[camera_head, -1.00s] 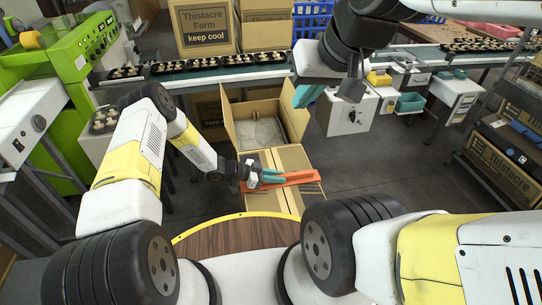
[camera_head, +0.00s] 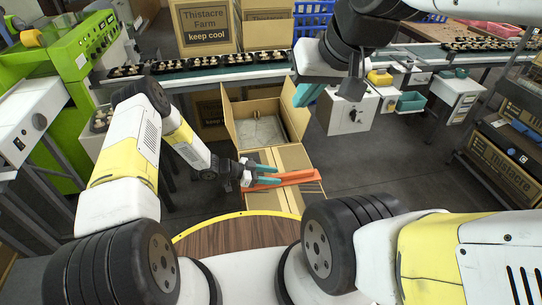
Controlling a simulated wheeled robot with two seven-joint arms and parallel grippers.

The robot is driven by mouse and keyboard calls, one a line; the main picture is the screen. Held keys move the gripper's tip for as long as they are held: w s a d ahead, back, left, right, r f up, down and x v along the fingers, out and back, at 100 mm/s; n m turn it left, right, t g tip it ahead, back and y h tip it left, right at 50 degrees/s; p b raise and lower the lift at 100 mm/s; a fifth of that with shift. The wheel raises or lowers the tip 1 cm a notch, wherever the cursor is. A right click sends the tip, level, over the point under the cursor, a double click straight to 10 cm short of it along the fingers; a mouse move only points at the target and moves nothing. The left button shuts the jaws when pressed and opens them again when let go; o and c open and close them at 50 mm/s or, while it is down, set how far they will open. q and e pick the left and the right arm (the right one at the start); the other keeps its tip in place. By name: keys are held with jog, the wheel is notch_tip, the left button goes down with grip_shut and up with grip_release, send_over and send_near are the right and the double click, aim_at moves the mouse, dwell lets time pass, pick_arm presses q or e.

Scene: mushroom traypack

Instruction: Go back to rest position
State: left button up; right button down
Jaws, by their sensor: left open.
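My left gripper (camera_head: 267,174), with teal fingers, is open above the flaps of an open cardboard box. An orange bar-shaped object (camera_head: 298,177) lies by its fingertips; I cannot tell whether they touch it. My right gripper (camera_head: 308,93) hangs at the upper middle, in front of the conveyor, above the box's right side. Its teal finger shows, but the arm hides much of it, so its opening is unclear.
The open cardboard box (camera_head: 234,128) stands below the conveyor (camera_head: 225,73), which carries several trays of mushrooms. A green machine (camera_head: 60,60) is at the left, a rack (camera_head: 500,160) at the right. Dark floor is clear right of the box.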

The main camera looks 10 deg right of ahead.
pick_arm(q)
jog(key=v, duration=0.5)
jog(key=w+a+r+n+t+y, duration=0.25)
jog(key=w+a+r, duration=0.25)
jog(key=w+r, duration=0.3)
jog(key=w+a+r+n+t+y, duration=0.1)
jog(key=w+a+r+t+y, duration=0.35)
jog(key=r, duration=0.45)
jog(key=s+a+r+n+t+y, duration=0.1)
jog(key=a+r+n+y, duration=0.1)
jog(key=a+r, duration=0.5)
jog(key=a+r+n+t+y, duration=0.1)
jog(key=a+r+n+y, duration=0.15)
jog(key=r, duration=0.75)
jog(key=s+a+r+n+y, duration=0.2)
jog(key=s+a+r+n, duration=0.35)
jog(key=s+r, duration=0.6)
jog(key=s+d+n+g+h, duration=0.2)
jog(key=s+n+g, duration=0.1)
jog(key=s, duration=2.1)
jog(key=shift+r, duration=0.25)
